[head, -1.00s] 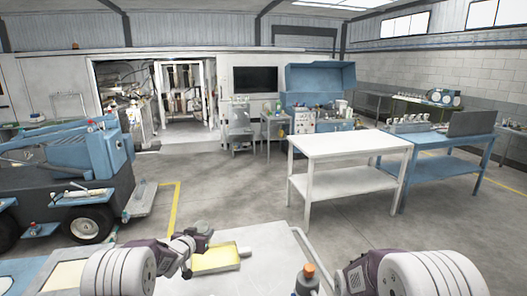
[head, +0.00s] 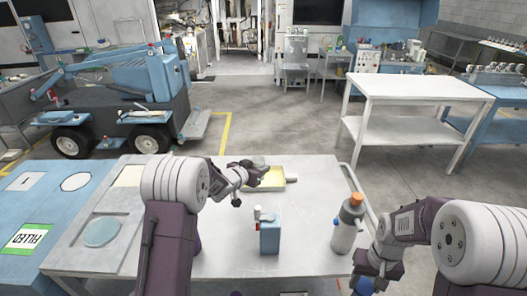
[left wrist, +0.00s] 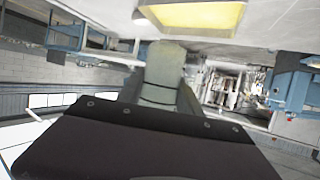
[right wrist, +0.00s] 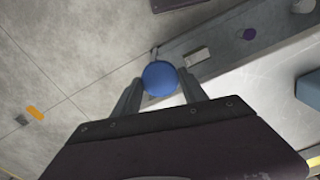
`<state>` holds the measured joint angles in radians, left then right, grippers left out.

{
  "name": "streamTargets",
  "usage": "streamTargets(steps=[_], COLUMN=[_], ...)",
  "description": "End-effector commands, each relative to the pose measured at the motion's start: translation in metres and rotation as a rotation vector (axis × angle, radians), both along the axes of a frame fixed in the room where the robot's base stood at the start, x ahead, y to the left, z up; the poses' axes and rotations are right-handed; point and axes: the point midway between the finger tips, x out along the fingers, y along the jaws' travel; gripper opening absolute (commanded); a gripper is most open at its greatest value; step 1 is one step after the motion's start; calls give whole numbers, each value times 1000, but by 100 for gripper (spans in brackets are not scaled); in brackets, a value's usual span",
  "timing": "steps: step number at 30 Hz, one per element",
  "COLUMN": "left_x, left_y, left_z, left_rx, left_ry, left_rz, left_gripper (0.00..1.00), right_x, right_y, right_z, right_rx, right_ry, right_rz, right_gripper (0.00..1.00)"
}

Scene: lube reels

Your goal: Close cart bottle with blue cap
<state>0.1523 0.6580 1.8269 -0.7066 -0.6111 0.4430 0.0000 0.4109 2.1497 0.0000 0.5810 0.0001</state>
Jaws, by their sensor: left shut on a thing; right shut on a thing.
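My right gripper (right wrist: 160,92) is shut on a round blue cap (right wrist: 160,76), which fills the space between its fingers. In the head view the blue cap (head: 363,286) shows at the lower right, beside the cart's near right corner. My left gripper (head: 258,170) is over the far part of the cart top, by the yellow tray (head: 290,171). It is shut on a small grey-green thing (left wrist: 163,62) that I cannot identify. A grey-white bottle with an orange top (head: 345,232) stands upright on the cart's right side. I cannot make out an open bottle neck.
The grey cart top (head: 310,210) is mostly clear. A blue can (head: 269,236) stands in its middle. A white table (head: 420,88) and a blue vehicle (head: 140,85) stand beyond, with open floor between.

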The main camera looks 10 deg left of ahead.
Motion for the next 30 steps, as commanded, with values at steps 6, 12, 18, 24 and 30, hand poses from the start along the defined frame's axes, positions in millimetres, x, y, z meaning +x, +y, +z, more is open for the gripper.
streamTargets(steps=[6, 12, 18, 24, 30], left_x=[-35, -66, -97, -128, -159], left_y=[-26, -50, -74, -98, -121], left_z=[10, 17, 26, 34, 41], left_rx=[0, 0, 0, 0, 0], left_ry=[0, 0, -1, -1, -1], left_rz=[-103, -197, -292, -385, -480], left_gripper=[0, 0, 0, 0, 0], right_x=[0, 0, 0, 0, 0], right_y=[0, 0, 0, 0, 0], right_z=[0, 0, 0, 0, 0], right_rx=[0, 0, 0, 0, 0], right_ry=[0, 0, 0, 0, 0], right_rz=[0, 0, 0, 0, 0], right_gripper=[7, 7, 7, 7, 7])
